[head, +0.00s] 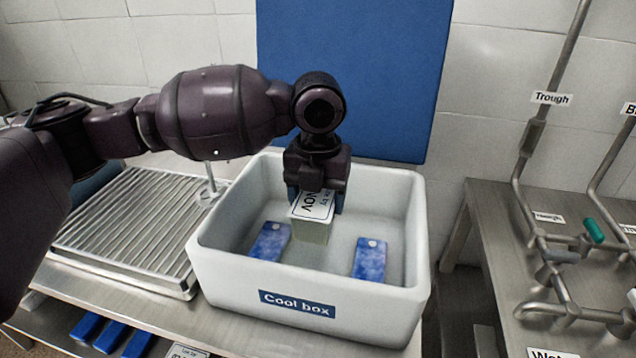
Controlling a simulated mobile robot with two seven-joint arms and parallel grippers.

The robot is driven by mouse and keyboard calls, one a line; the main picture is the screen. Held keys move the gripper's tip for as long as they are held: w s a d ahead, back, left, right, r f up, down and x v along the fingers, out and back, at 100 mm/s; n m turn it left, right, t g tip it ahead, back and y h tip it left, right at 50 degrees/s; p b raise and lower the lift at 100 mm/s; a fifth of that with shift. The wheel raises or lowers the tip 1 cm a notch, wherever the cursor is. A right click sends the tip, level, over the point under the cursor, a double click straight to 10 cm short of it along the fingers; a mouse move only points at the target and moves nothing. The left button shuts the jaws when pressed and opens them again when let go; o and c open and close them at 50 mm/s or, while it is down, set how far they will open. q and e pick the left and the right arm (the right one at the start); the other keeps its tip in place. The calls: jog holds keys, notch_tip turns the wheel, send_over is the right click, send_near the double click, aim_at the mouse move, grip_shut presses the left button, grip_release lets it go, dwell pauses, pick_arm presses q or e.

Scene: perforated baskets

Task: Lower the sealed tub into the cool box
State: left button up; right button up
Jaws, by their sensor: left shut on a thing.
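The cool box (325,308) is a white open-topped box with a blue label reading "Cool box", standing on a metal bench. My left gripper (317,200) points down over the middle of the box opening. It is shut on the sealed tub (312,230), a greenish-grey block with a white label on top. The tub hangs within the outline of the box; I cannot tell how far it is from the floor of the box. Part of the tub is hidden behind the gripper fingers. My right gripper is not in view.
Two blue ice packs (370,260) lie in the box, one to each side of the tub. A ribbed metal drainer (125,225) is left of the box. A blue panel (352,70) hangs behind. Metal pipes with labels (551,98) stand at right.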

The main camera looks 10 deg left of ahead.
pick_arm(q)
notch_tip(320, 180, down, 5)
jog(key=shift+f+b, duration=0.1)
jog(key=shift+b, duration=0.25)
jog(key=shift+f, duration=1.4)
jog(key=o, duration=1.4)
